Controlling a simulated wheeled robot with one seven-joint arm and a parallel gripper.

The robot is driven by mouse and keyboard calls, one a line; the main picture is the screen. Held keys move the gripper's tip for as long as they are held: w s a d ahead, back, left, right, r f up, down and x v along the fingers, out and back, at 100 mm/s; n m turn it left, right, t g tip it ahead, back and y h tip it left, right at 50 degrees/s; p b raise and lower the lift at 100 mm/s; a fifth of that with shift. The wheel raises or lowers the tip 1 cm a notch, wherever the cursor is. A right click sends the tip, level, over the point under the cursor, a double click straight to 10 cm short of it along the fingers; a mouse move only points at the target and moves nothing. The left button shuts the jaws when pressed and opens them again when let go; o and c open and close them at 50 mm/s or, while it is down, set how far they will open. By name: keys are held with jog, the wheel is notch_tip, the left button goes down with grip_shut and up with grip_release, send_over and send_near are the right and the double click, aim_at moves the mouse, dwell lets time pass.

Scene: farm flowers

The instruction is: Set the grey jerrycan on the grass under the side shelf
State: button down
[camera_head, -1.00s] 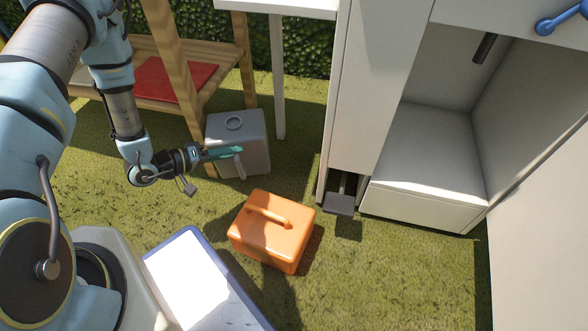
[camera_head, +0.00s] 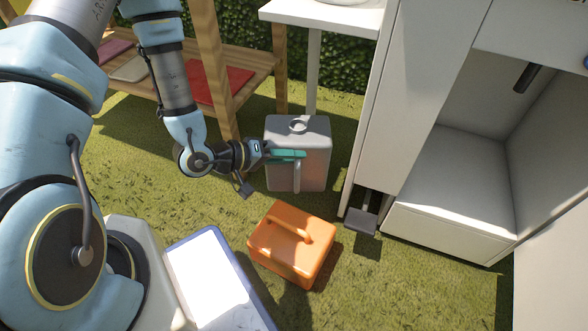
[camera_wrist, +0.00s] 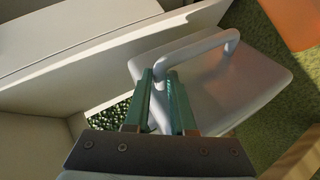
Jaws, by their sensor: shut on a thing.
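The grey jerrycan (camera_head: 312,165) is upright in the head view, just in front of the white side shelf (camera_head: 300,12) and its thin leg (camera_head: 313,70). It hides the lower end of the leg. My gripper (camera_head: 303,155) has its green fingers shut on the jerrycan's handle, reaching in from the left. In the wrist view the fingers (camera_wrist: 168,100) close around the grey handle (camera_wrist: 190,48), with the jerrycan's body (camera_wrist: 225,85) beyond. I cannot tell whether its base touches the grass (camera_head: 200,235).
An orange box (camera_head: 290,250) with a handle sits on the grass in front of the jerrycan. A white cabinet (camera_head: 412,100) stands to the right. A wooden rack (camera_head: 255,75) with a red item (camera_head: 218,85) stands behind left. A hedge lies behind.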

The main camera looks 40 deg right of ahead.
aim_at(323, 123)
jog(key=w+d+b, duration=0.1)
jog(key=d, duration=0.3)
jog(key=w+d+b, duration=0.2)
jog(key=d, duration=0.3)
jog(key=w+d+b, duration=0.1)
jog(key=w+d, duration=0.1)
jog(key=d, duration=0.3)
jog(key=shift+w, duration=0.2)
jog(key=shift+a+f+b, duration=0.15)
jog(key=shift+f+b, duration=2.85)
jog(key=shift+f, duration=3.5)
jog(key=c, duration=0.8)
grip_release()
jog(key=shift+a+f, duration=0.1)
jog(key=shift+o, duration=0.2)
